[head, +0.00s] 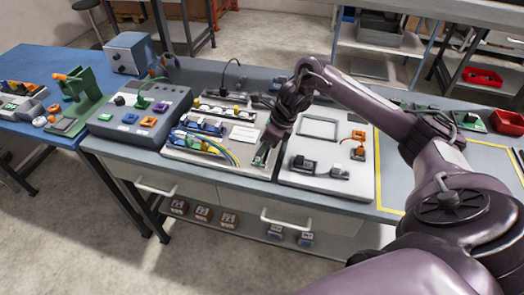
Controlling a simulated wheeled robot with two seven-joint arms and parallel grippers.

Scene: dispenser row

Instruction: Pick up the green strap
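My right gripper (263,153) points down at the front right part of the light board (215,165) on the grey bench. A small dark green piece (259,160) shows right at its fingertips and may be the green strap. It is too small to tell its shape, or whether the fingers are closed on it. Thin curved strands, green and yellow among them, lie on the board to the left of the gripper. My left gripper is not in view.
A second light board (327,178) with a dark square frame and small blocks lies right of the gripper. A grey control box (140,112) with coloured buttons stands to the left. A blue table (35,62) adjoins at far left. A red bin (482,77) sits behind.

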